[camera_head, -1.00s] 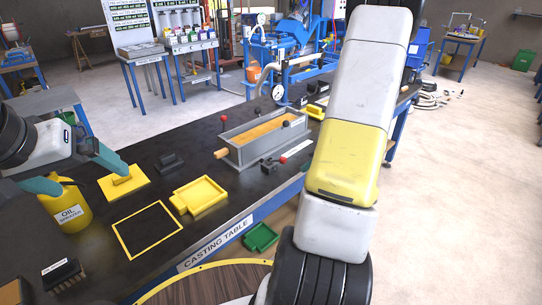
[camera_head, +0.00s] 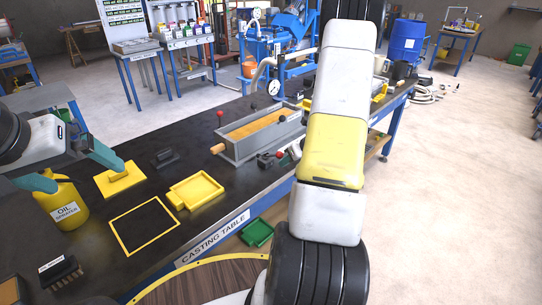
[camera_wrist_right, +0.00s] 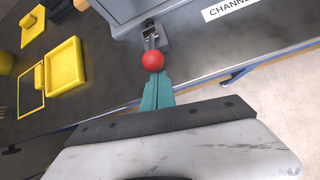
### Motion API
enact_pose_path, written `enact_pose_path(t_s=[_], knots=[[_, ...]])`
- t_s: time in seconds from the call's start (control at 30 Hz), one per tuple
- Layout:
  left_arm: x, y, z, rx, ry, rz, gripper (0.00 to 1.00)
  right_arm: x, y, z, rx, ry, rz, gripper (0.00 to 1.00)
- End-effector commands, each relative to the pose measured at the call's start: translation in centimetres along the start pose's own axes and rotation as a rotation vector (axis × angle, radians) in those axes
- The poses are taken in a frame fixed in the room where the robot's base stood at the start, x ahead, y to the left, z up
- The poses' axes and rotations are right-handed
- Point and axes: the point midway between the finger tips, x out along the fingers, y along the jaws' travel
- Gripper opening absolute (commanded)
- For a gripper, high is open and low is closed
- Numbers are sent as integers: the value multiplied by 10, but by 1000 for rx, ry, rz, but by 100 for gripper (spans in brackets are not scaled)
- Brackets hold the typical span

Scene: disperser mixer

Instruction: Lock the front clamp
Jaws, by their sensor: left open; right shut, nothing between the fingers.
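The front clamp (camera_head: 266,161) sits on the table at the near side of the long grey mould box (camera_head: 262,130). In the head view my right arm largely hides this gripper. My left gripper (camera_head: 82,168) is open above the table by the yellow oil sprayer (camera_head: 66,207).
A second red-knobbed lever (camera_head: 220,115) stands at the box's far left. A yellow tray (camera_head: 195,191), a yellow trowel-like block (camera_head: 121,178) and a yellow-outlined square (camera_head: 143,227) lie left of the box. A green bin (camera_head: 257,233) is below the table edge.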

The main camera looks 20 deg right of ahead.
Motion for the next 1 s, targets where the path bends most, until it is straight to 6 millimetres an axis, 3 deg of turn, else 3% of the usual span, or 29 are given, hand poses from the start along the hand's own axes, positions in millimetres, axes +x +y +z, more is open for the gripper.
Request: enact_pose_path(t_s=[0.53,1.0], knots=[[0,0,0,0,0,0,100,-2,1,5,0,9,-1,0],[0,0,0,0,0,0,100,-8,4,18,1,129,-22,0]])
